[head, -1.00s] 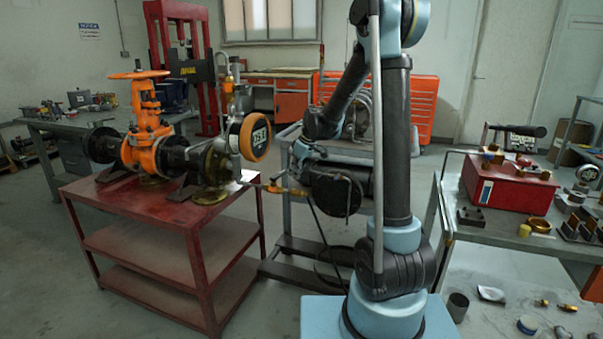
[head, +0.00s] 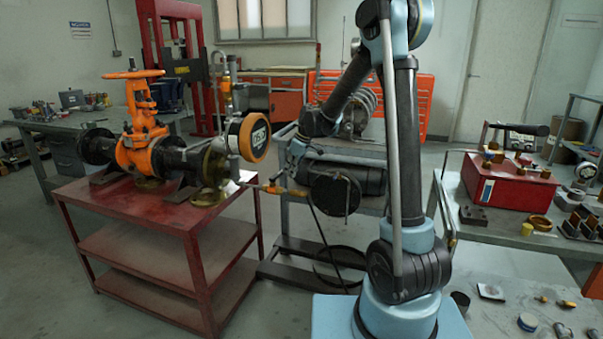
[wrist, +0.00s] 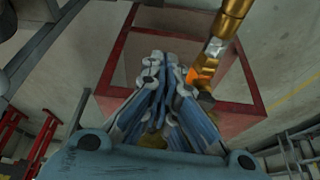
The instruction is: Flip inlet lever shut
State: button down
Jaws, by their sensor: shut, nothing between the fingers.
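A brass fitting (head: 271,188) ends the thin line coming off the right side of the orange gate valve (head: 142,125). The fitting shows large at the upper right of the wrist view (wrist: 232,18). An orange piece (wrist: 200,75), possibly the inlet lever, shows just right of the fingers there; its angle is unclear. My gripper (head: 284,180) is at the fitting's right end in the head view. In the wrist view my gripper (wrist: 170,62) has its blue-grey fingers together, empty, beside the fitting. I cannot tell whether they touch the lever.
The valve stands on a red cart (head: 135,245) with lower shelves. A round orange-rimmed gauge (head: 255,137) sits above the fitting. A grey trolley (head: 290,255) stands behind my arm. A bench with a red box (head: 508,188) is at the right. Floor shows between cart and trolley.

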jog(key=shift+w+a, duration=0.3)
jog(key=shift+w, duration=0.05)
jog(key=shift+s, duration=0.1)
jog(key=shift+s+d, duration=0.5)
jog(key=shift+s, duration=0.15)
